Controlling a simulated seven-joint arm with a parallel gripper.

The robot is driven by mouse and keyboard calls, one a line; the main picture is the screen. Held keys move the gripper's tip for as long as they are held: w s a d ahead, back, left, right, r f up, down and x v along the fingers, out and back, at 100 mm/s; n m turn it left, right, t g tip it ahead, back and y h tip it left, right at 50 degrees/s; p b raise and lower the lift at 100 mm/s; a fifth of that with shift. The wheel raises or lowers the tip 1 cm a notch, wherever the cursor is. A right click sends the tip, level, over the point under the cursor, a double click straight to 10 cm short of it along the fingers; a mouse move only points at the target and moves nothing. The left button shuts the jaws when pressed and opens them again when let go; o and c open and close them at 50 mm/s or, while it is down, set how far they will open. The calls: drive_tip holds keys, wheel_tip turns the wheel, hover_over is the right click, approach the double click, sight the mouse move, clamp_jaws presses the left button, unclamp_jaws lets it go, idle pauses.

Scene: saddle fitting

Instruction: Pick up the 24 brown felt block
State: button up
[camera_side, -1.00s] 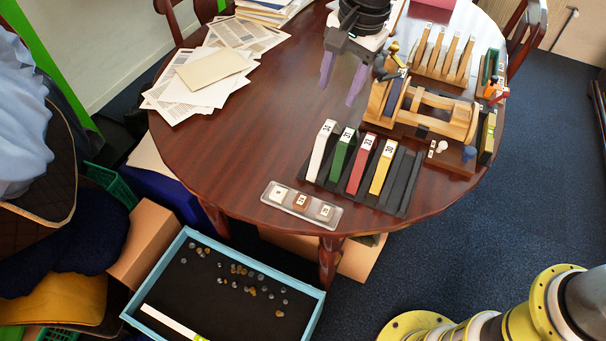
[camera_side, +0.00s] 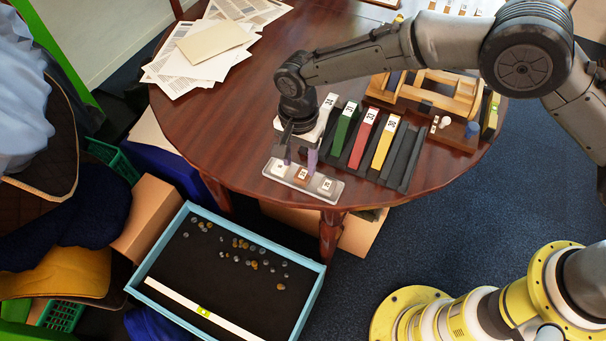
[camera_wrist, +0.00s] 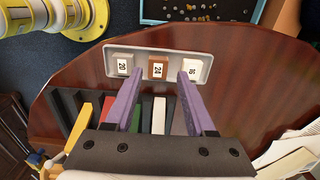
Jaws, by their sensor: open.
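The brown felt block (camera_wrist: 158,68), marked 24, sits in the middle of a small clear tray (camera_wrist: 203,58) between two white blocks. In the side view the brown block (camera_side: 302,175) shows in the same tray (camera_side: 333,194), near the table's front edge. My gripper (camera_wrist: 161,78) is open and empty, its purple fingers pointing toward the tray. In the wrist view the brown block shows between the two fingertips. In the side view my gripper (camera_side: 300,160) is just above the tray, at its back edge. I cannot tell the exact height.
A white block (camera_wrist: 122,64) marked 20 and a white block (camera_wrist: 192,70) marked 16 flank the brown one. A black rack (camera_side: 398,165) with white, green, red and yellow bars stands close behind the tray. A wooden frame (camera_side: 440,95) stands farther back. The table's left middle is clear.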

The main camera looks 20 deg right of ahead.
sight(302, 175)
drive_tip(key=shift+w+d+f, duration=0.1)
drive_tip(key=shift+d+f, duration=0.1)
drive_tip(key=shift+f, duration=1.15)
drive_tip(key=shift+w+d+f, duration=0.1)
drive_tip(key=shift+d+f, duration=0.05)
drive_tip(key=shift+f, duration=1.2)
clamp_jaws()
